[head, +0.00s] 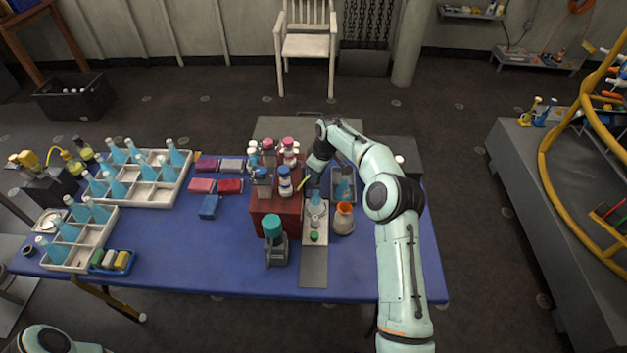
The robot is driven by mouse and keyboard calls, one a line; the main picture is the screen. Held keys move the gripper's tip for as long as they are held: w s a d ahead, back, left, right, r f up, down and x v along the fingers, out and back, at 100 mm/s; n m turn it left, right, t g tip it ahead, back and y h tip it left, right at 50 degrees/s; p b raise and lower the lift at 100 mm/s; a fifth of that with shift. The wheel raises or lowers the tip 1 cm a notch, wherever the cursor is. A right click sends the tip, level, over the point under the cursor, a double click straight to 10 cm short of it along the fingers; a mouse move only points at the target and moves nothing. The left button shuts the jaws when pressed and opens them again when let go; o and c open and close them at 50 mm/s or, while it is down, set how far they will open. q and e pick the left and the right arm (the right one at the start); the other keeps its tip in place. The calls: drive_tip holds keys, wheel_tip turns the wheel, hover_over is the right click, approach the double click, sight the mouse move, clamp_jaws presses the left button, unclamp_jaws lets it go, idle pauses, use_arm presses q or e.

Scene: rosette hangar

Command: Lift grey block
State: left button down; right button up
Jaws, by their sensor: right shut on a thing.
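A grey block (232,165) lies flat on the blue table, in a group of small coloured blocks left of the red box. My right gripper (306,184) is low at the right side of the red box, well to the right of that grey block. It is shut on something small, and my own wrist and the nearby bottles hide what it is. Only a piece of my left arm shows at the bottom left; its gripper is out of view.
Purple (206,165), pink (201,185), red (229,186) and blue (209,207) blocks lie near the grey one. The red box (268,206) carries several bottles. White crates (80,258) with blue bottles stand left. The table's front middle is clear.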

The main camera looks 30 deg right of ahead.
drive_tip(key=shift+r, duration=2.5)
drive_tip(key=o, duration=0.8)
wheel_tip(320, 180, up, 7)
